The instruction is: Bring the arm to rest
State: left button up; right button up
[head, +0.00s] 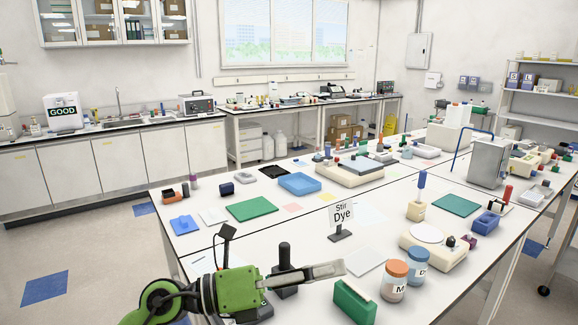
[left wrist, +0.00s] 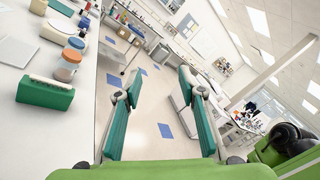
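My left gripper (head: 338,268) reaches in from the lower left over the front of the white table (head: 280,250), with its green body and grey fingers pointing right. In the left wrist view, the two green-padded fingers of my left gripper (left wrist: 160,82) stand well apart with nothing between them, only floor beyond. The fingertips appear close to a green block with a white top (head: 354,298) in the head view; the wrist view shows this block (left wrist: 46,93) apart, left of the fingers. My right gripper is in neither view.
A black upright device (head: 285,268) is close by the gripper. Open floor (head: 90,255) lies left of the table.

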pick_arm(q)
jog(key=w+a+r+n+t+y, duration=0.2)
jog(key=a+n+t, duration=0.4)
jog(key=n+t, duration=0.25)
jog(key=w+a+r+n+t+y, duration=0.25)
jog(key=a+n+t, duration=0.35)
jog(key=n, duration=0.4)
jog(key=w+a+f+n+t+y, duration=0.1)
jog(key=a+f+n+t+y, duration=0.2)
jog(key=a+f+n+y, duration=0.55)
jog(key=s+a+f+n+g+y, duration=0.2)
jog(key=a+f+n+g+y, duration=0.1)
jog(key=f+n, duration=0.3)
jog(key=s+a+f+n+g+y, duration=0.2)
jog(key=a+f+n+g+y, duration=0.15)
jog(key=f, duration=0.55)
jog(key=s+f+n+g+h, duration=0.1)
jog(key=s+f+n+g, duration=0.1)
jog(key=s+f+g, duration=0.65)
jog(key=s+f+n+g, duration=0.25)
jog(key=s+f, duration=0.65)
jog(key=s, duration=0.8)
notch_tip(320, 180, down, 28)
jog(key=s+g, duration=0.2)
jog(key=s+a+f+g+b, duration=0.1)
jog(key=s+a+f, duration=0.1)
jog(key=s+f, duration=1.4)
jog(key=shift+s+m, duration=0.4)
jog(key=shift+s, duration=0.1)
